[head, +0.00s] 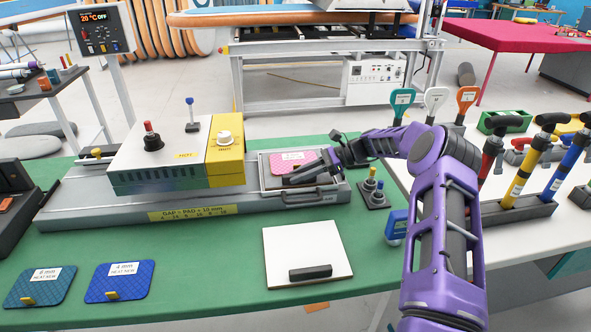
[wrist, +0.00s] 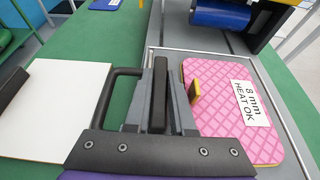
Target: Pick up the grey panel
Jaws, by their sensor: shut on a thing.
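I cannot clearly make out a separate grey panel. A shallow grey tray (head: 262,172) sits at the right end of the press bed, with a black loop handle (head: 310,197) on its near side. A pink patterned pad (head: 290,160) lies in it; in the wrist view the pad (wrist: 225,115) is labelled "8 mm HEAT OK" and has a yellow tab. My gripper (head: 292,178) is low over the tray's near side. In the wrist view my gripper (wrist: 160,70) is shut on a dark bar, between the loop handle and the tab. What the bar belongs to is hidden.
A white panel (head: 300,245) with a dark handle lies on the green table in front. Two blue pads (head: 120,280) lie at the left. The press head (head: 160,155) stands left of the tray. Small knobs (head: 376,190) and a tool rack (head: 525,212) are on the right.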

